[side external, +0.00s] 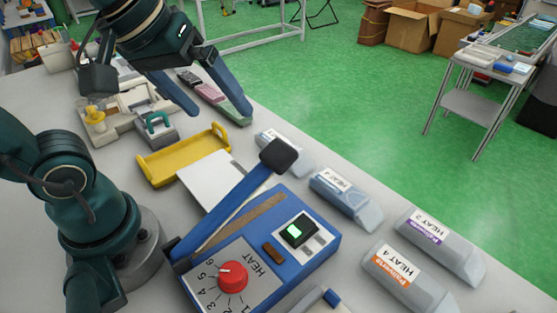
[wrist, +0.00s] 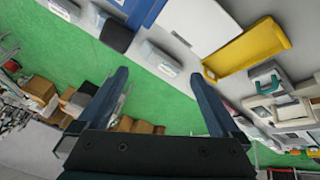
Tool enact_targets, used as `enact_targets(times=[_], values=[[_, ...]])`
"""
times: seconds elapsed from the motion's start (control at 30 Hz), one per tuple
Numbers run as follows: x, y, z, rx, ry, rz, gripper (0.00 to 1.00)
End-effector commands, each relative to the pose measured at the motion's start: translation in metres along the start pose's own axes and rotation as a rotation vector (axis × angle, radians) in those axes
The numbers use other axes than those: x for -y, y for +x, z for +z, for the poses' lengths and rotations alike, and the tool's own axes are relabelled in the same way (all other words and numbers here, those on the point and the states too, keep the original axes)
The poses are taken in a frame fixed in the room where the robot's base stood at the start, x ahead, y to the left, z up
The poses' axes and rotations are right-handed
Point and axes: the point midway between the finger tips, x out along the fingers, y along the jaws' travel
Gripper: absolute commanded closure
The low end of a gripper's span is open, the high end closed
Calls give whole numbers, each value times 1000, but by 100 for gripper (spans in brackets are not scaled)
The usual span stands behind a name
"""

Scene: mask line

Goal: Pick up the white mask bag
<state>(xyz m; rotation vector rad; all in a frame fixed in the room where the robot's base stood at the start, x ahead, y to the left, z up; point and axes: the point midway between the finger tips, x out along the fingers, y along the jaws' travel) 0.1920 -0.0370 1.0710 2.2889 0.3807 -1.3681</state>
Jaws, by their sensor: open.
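My gripper (side external: 220,114) is open and empty, raised above the far part of the table. Its two blue fingers also show apart in the wrist view (wrist: 160,76), with green floor between them. Several pale grey-white bags with printed labels lie along the table's right edge. The nearest has an orange label and reads HEAT 4 (side external: 408,281); one beside it has a purple label and reads HEAT 2 (side external: 440,246). A bluish bag (side external: 346,199) and a paler bag (side external: 285,153) lie farther back. I cannot tell which is the white mask bag.
A blue heat sealer (side external: 318,262) with a raised arm and red dial stands in front. A white sheet (side external: 212,183) and yellow tray (side external: 160,172) lie behind it. Dark, pink and green items (side external: 213,93) lie at the far edge. Green floor borders the table on the right.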

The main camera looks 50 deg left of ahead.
Motion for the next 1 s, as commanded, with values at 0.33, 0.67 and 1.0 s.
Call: enact_targets(times=[0.33,0.67,1.0], values=[[-22,27,-76,78,-513,-109,0],[-16,103,-126,150,-893,-266,0],[14,184,-127,237,-1011,-409,0]])
